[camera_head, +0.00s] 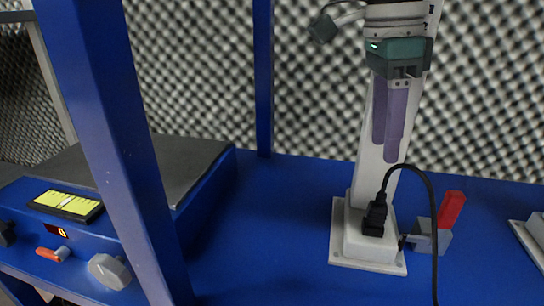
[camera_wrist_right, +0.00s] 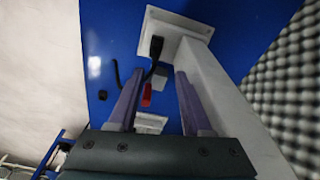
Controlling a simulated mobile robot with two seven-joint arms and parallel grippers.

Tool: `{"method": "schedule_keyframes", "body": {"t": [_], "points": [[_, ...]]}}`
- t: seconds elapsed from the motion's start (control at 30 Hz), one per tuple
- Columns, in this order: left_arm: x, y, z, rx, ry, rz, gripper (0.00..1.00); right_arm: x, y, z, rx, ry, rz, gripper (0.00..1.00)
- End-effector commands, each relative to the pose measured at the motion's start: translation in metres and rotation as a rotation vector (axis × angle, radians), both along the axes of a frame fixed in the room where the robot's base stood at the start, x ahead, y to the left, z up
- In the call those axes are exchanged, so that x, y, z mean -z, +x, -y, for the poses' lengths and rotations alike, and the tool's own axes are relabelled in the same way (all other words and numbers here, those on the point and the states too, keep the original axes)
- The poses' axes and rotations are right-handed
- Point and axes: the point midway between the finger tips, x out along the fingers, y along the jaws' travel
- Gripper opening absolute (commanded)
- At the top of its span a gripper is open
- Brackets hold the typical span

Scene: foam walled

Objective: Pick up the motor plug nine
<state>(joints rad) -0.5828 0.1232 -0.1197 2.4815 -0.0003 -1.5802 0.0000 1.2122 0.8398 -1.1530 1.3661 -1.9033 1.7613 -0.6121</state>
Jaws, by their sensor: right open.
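A black plug (camera_head: 375,215) stands upright at the white base of a pale post, with a black cable arching from it to the right. I take it as motor plug nine, though no label can be read. In the right wrist view the plug (camera_wrist_right: 156,46) shows ahead of the fingers. My right gripper (camera_head: 386,150), with purple fingers, points down above the plug, in front of the post. It is open and empty, apart from the plug; the right wrist view shows a wide gap between its fingertips (camera_wrist_right: 159,72). My left gripper is not in view.
The white base plate (camera_head: 367,264) sits on the blue table (camera_head: 270,225). Beside the plug is a grey block with a red lever (camera_head: 451,209). Another white base (camera_head: 532,236) is at the right edge. A blue frame post (camera_head: 115,150) and a yellow-display box (camera_head: 66,204) are left.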

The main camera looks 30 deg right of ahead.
Motion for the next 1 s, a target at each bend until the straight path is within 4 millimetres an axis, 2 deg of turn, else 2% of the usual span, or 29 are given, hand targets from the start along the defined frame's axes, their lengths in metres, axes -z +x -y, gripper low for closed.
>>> {"method": "schedule_keyframes", "body": {"t": [0.03, 0.27, 0.5, 0.6, 0.77, 0.83, 1.0], "points": [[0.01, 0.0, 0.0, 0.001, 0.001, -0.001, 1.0, 0.014, -0.001, 0.001, 0.0, 0.0, -0.001, 0.49], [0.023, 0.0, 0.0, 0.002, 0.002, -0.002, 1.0, 0.036, -0.004, 0.004, 0.0, 0.0, 0.0, 0.49], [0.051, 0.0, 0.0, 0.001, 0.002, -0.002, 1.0, 0.073, -0.012, 0.008, 0.0, 0.0, -0.002, 0.49], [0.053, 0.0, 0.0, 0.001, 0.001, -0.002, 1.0, 0.079, -0.012, 0.008, 0.0, 0.001, 0.0, 0.49], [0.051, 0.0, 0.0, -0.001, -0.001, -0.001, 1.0, 0.077, -0.012, 0.008, 0.0, 0.001, 0.0, 0.49], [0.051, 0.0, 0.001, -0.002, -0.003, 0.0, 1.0, 0.076, -0.012, 0.008, 0.0, 0.001, 0.0, 0.45], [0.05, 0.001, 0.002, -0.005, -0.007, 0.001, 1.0, 0.076, -0.012, 0.008, 0.0, 0.001, 0.0, 0.26]]}}
